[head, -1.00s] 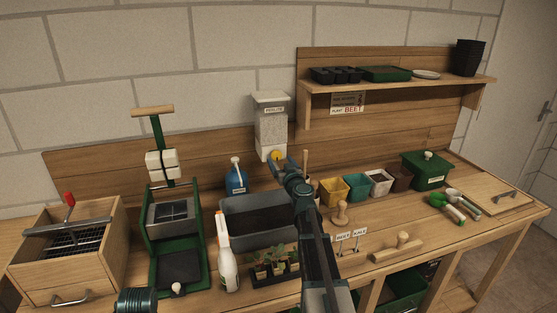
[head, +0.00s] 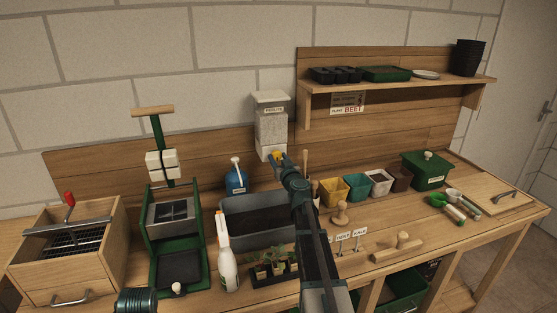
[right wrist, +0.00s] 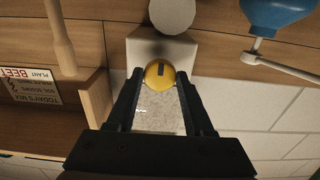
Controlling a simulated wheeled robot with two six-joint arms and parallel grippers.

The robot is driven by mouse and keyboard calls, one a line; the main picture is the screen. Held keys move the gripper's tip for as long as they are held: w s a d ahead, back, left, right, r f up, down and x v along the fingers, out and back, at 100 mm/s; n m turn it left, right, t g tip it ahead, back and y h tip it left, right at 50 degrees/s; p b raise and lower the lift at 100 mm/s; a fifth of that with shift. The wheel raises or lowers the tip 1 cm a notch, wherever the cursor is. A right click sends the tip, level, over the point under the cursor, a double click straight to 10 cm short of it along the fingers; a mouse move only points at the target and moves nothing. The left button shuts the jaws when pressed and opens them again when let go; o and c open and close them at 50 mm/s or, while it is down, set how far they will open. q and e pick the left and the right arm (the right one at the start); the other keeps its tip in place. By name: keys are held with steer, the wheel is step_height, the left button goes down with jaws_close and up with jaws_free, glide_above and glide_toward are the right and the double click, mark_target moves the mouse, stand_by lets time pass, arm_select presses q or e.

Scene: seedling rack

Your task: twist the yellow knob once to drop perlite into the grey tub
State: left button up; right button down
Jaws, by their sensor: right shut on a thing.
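The yellow knob (head: 277,155) is on the lower front of the perlite hopper (head: 271,125), which is mounted on the wooden back board. In the right wrist view the knob (right wrist: 160,75) sits between the two fingertips and its dark mark stands upright in the picture. My right gripper (head: 280,159) is shut on the knob, its fingers partly covering it in the head view. The grey tub (head: 232,202) stands on the bench below, with a dark inside. My right arm hides the tub's right part. I see no white perlite in the visible part.
A blue bottle (head: 236,177) stands behind the tub's left side. A white spray bottle (head: 226,265) and a seedling tray (head: 273,275) stand in front of it. Small coloured pots (head: 333,192) are to the right. A shelf (head: 400,85) is at upper right.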

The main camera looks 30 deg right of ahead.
steer(key=m, duration=0.8)
steer(key=shift+m, duration=0.4)
steer(key=m, duration=0.4)
steer(key=shift+m, duration=2.4)
steer(key=shift+c, duration=1.4)
jaws_free()
